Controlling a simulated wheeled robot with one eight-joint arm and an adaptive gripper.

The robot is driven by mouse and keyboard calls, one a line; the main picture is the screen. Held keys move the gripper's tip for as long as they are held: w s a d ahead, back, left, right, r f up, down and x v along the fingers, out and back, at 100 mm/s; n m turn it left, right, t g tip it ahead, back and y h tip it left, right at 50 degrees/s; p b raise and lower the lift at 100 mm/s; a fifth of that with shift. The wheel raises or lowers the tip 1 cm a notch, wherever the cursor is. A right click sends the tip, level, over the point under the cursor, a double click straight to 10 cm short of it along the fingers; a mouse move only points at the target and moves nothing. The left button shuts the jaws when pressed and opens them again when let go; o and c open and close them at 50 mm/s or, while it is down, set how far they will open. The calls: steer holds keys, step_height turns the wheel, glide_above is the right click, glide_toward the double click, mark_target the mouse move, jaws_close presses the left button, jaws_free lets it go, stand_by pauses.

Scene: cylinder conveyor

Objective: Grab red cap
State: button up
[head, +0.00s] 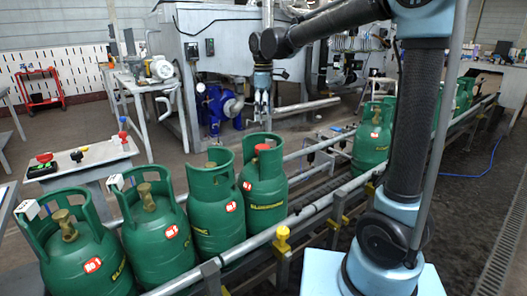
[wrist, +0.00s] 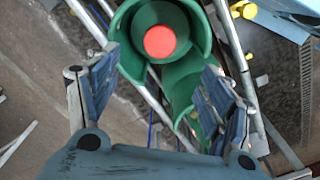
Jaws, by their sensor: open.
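The red cap (head: 262,147) sits on the valve of a green gas cylinder (head: 264,185), inside its collar, on the conveyor. In the wrist view the red cap (wrist: 160,41) is a round red disc near the top centre, framed by the green collar (wrist: 192,64). My gripper (head: 262,112) hangs pointing down above this cylinder in the head view, apart from it. In the wrist view my gripper (wrist: 158,72) is open and empty, with its two fingers spread wide. The cap appears beyond the fingertips, between their lines.
Several green cylinders (head: 215,212) with brass valves stand along the conveyor rail (head: 290,230). Another cylinder (head: 370,150) stands farther right. A small table (head: 90,165) with buttons is at left. A grey machine (head: 225,60) and blue motor (head: 212,108) stand behind.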

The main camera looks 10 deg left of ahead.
mark_target(263, 147)
step_height(263, 147, down, 14)
steer(key=shift+f, duration=0.25)
stand_by(0.5)
steer(key=c, duration=1)
